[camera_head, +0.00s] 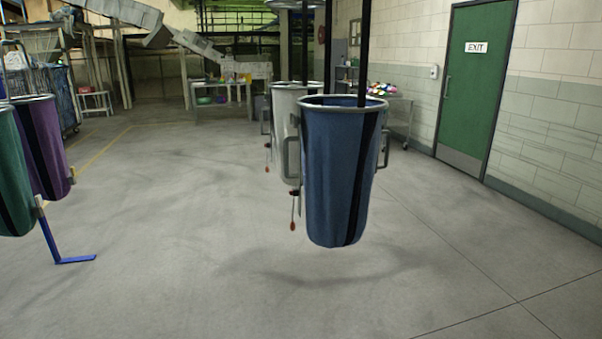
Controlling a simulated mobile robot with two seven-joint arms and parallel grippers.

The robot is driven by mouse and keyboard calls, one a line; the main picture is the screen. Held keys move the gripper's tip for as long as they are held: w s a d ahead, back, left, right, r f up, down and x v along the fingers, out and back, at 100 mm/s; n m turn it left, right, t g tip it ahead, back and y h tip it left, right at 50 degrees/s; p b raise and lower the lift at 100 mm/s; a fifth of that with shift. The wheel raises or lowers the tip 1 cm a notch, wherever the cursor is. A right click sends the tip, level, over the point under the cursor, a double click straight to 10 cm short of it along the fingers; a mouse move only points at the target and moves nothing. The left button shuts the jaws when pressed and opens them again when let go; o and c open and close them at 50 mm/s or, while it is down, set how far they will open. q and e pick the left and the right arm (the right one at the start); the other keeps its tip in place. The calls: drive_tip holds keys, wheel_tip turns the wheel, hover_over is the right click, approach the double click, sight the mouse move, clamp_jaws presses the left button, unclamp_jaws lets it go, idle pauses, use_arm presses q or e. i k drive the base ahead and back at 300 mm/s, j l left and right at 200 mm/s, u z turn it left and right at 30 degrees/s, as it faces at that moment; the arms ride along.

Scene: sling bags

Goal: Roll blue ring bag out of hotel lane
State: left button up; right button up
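The blue ring bag (330,180) hangs right of centre in the head view, with a grey metal ring around its open top and a dark stripe down its right side. Dark vertical straps hold it from above, and its bottom is clear of the floor. Grey handles (291,159) stick out at its sides. A white bag (284,112) hangs close behind it, partly hidden. A small red-tipped pull (292,224) hangs by the blue bag's left side. Neither of my grippers is in view.
A green bag (14,180) and a purple bag (42,145) hang at the left edge. A blue angled bar (60,250) is below them. The concrete floor (180,220) between the rows is clear. A green exit door (475,85) and block wall stand at right; tables are behind.

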sight(337, 138)
drive_tip(key=i+j+z, duration=0.1)
drive_tip(key=z, duration=0.25)
drive_tip(key=i+j+z, duration=0.2)
drive_tip(key=z, duration=0.2)
drive_tip(key=i+j+z, duration=0.25)
drive_tip(key=i+j, duration=0.2)
drive_tip(key=j, duration=0.2)
drive_tip(key=i+j+z, duration=0.15)
drive_tip(key=j, duration=0.25)
drive_tip(key=i+j, duration=0.2)
drive_tip(key=j, duration=0.15)
drive_tip(key=i+j, duration=0.15)
drive_tip(key=j, duration=0.2)
drive_tip(key=i+j+z, duration=0.1)
drive_tip(key=j, duration=0.25)
drive_tip(key=i, duration=0.1)
